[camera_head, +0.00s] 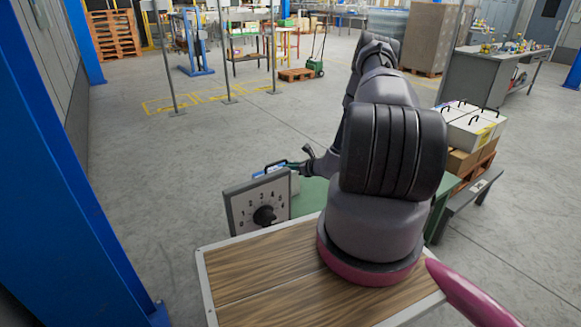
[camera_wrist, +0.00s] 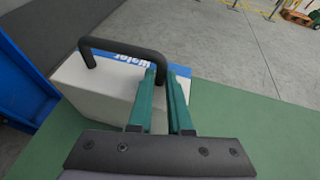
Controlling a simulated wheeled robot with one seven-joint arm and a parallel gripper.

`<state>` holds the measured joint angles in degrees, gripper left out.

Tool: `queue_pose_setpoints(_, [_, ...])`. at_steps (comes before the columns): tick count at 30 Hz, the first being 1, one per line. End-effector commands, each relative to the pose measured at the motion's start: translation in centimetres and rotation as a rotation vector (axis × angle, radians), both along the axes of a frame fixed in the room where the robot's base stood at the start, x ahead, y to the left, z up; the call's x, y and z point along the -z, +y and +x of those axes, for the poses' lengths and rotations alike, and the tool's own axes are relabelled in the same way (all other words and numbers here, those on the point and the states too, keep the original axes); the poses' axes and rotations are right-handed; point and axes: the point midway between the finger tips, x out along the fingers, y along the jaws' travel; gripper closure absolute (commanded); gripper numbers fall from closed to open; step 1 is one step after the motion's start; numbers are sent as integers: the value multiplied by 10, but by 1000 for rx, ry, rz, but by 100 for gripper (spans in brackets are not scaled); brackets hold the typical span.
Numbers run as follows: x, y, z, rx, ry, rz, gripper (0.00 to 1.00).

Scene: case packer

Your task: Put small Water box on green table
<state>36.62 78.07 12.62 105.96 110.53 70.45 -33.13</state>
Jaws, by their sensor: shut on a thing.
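The small Water box (camera_wrist: 100,100) is white with a blue strip lettered "Water" and a black handle (camera_wrist: 120,48). My gripper (camera_wrist: 165,82) has teal fingers and is shut on one end of the handle. The green table (camera_wrist: 225,135) lies under and beside the box; I cannot tell whether the box touches it. In the head view, my gripper (camera_head: 290,165) is small, at the box's handle, and the box (camera_head: 294,182) is mostly hidden behind a dial panel. The green table (camera_head: 312,196) shows partly behind my arm.
The grey dial panel (camera_head: 257,204) stands at the near left of the green table. A wooden-topped surface (camera_head: 265,285) is in front. Other white handled boxes (camera_head: 470,130) sit stacked on the right. A blue object (camera_wrist: 22,88) is left of the box. Floor left is clear.

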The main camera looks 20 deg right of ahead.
Motion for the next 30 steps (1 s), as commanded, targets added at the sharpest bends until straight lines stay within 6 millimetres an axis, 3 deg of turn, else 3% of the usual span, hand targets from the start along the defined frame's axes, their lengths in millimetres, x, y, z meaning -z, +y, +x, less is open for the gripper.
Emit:
queue_pose_setpoints(5, [2, 0, 0, 0, -2, 2, 100])
queue_pose_setpoints(6, [2, 0, 0, 0, 0, 1, 75])
queue_pose_setpoints(8, [2, 0, 0, 0, 0, 1, 53])
queue_pose_setpoints(20, [-1, -1, -2, 0, 1, 0, 53])
queue_pose_setpoints(30, [-26, -24, -58, 4, 2, 0, 53])
